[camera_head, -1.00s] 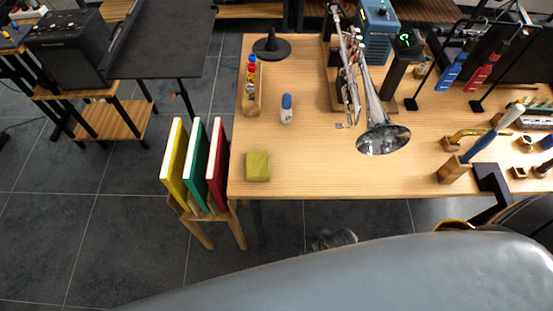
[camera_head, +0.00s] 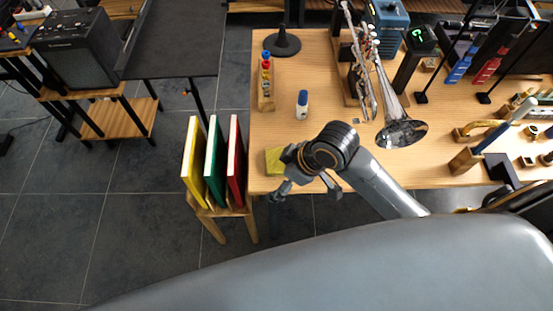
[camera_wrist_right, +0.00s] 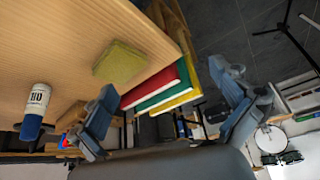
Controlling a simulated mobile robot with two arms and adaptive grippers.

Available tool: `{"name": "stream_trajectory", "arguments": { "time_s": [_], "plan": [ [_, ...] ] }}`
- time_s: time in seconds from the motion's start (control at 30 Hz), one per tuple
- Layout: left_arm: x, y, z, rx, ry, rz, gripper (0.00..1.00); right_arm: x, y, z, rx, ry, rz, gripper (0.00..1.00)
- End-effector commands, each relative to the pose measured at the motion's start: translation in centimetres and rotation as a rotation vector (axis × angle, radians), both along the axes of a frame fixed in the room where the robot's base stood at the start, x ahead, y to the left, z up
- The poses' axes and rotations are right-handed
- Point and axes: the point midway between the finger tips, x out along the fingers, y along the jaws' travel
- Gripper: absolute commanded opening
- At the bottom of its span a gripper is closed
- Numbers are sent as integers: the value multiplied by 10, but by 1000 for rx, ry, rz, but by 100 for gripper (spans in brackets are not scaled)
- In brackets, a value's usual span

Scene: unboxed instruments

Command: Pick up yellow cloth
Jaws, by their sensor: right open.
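The yellow cloth (camera_head: 274,160) is a small, folded, olive-yellow square. It lies flat near the front left corner of the wooden table (camera_head: 340,171). In the head view, my right gripper (camera_head: 306,192) is just right of and in front of the cloth, over the table's front edge, and partly covers it. In the right wrist view, the cloth (camera_wrist_right: 120,63) lies on the table beyond the fingers, up and left of the gap. The fingers (camera_wrist_right: 168,108) are spread wide with nothing between them. My left gripper is not in view.
A small white bottle with a blue cap (camera_head: 302,104) stands behind the cloth. Yellow, green and red books (camera_head: 214,165) stand in a wooden rack left of the table. A silver trumpet (camera_head: 380,90) stands farther right. The table between cloth and bottle is clear.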

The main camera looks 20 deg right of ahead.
Motion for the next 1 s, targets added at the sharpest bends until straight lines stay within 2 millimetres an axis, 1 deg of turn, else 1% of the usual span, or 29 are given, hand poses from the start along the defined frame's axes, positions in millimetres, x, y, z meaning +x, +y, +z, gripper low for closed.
{"name": "stream_trajectory", "arguments": {
  "time_s": [0.03, 0.1, 0.17, 0.3, 0.43, 0.5, 0.57, 0.67, 0.77, 0.9, 1.0],
  "plan": [
    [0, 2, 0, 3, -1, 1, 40, 13, -1, 7, -18, -15, 71, 100],
    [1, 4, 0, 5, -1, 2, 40, 27, -1, 16, -40, -17, 181, 100],
    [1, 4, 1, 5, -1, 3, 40, 38, -6, 24, -64, -13, 269, 100],
    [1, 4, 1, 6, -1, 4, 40, 59, -27, 45, -113, 13, 413, 100],
    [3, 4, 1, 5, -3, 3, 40, 70, -46, 62, -137, 39, 480, 100],
    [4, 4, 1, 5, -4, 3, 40, 74, -52, 68, -142, 48, 497, 100],
    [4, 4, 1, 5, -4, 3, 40, 75, -55, 70, -144, 54, 506, 100],
    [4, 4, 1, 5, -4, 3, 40, 76, -55, 65, -141, 61, 513, 100],
    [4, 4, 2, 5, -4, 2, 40, 76, -49, 48, -140, 63, 514, 100],
    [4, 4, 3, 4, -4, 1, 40, 78, -41, 21, -139, 63, 513, 100],
    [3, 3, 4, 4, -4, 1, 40, 80, -36, 5, -140, 61, 512, 100]
  ]
}}
